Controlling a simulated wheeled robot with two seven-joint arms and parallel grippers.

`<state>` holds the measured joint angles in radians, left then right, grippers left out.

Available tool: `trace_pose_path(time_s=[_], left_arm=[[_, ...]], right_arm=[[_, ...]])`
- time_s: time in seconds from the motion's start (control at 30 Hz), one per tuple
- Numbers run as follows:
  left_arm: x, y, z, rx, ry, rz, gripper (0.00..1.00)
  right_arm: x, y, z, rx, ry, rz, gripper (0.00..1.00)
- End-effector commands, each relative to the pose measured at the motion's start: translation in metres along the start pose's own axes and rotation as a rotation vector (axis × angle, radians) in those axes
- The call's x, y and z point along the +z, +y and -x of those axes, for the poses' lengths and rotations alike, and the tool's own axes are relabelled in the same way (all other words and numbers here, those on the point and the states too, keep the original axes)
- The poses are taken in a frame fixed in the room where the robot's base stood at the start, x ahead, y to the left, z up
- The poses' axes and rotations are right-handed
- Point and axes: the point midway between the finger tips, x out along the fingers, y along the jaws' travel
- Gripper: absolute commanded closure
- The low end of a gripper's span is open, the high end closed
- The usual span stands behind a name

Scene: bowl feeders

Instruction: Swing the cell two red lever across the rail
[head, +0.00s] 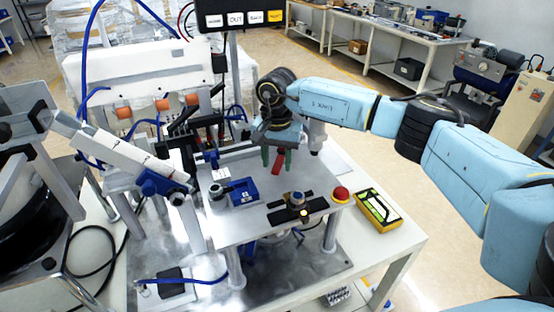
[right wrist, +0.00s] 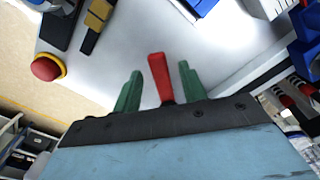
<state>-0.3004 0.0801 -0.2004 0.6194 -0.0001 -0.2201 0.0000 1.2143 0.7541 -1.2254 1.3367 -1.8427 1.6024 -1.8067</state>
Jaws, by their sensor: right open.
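The red lever (head: 276,167) shows in the head view just below my right gripper (head: 277,158), at the back of the metal plate. In the right wrist view the red lever (right wrist: 160,77) stands between the two green fingers of my right gripper (right wrist: 160,92). There is a visible gap on each side of it, so the fingers are open around it and not clamped. The lever's base and the rail are hidden behind the gripper body. My left gripper is not in view.
The metal plate (head: 250,222) carries a blue block (head: 242,191) and a black clamp with a brass part (head: 298,207). A red button (head: 340,194) and a yellow device (head: 378,210) are at the right. A white angled feeder track (head: 125,152) is at the left.

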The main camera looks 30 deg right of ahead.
Motion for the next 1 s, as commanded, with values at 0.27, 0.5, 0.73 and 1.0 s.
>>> trace_pose_path(time_s=[0.27, 0.5, 0.73, 1.0], left_arm=[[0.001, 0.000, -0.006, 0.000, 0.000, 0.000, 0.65], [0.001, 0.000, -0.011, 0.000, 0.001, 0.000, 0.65], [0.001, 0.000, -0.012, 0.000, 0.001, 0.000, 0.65], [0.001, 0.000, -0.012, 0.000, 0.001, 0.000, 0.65]], right_arm=[[-0.001, -0.001, 0.051, -0.007, 0.005, 0.000, 0.58], [-0.001, 0.000, 0.102, -0.004, 0.004, -0.001, 0.58], [-0.001, 0.000, 0.128, -0.003, 0.002, -0.002, 0.58], [-0.001, 0.000, 0.132, -0.001, 0.001, -0.001, 0.58]])
